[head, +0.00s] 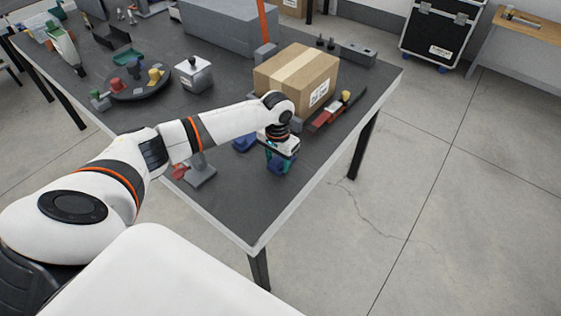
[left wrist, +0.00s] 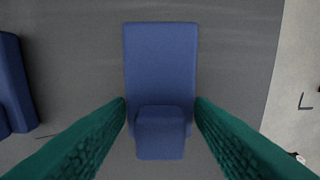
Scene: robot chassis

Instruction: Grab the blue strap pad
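A blue strap pad (left wrist: 160,60) with a raised block at its near end lies on the dark table top, centred in the left wrist view. In the head view it shows as a small blue patch (head: 278,168) under my left gripper (head: 281,158). The left gripper's green fingers (left wrist: 160,102) are spread, one on each side of the pad, with tips close to its long edges. I cannot tell whether they touch it. A second blue piece (left wrist: 14,85) lies to the left; a blue piece also shows beside the gripper in the head view (head: 244,144). My right gripper is out of view.
A cardboard box (head: 297,78) and a red and black tool (head: 331,116) stand just behind my left gripper. A grey stand (head: 199,172) is to its left. The table's pale edge (head: 312,185) runs close on the right, with open floor beyond.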

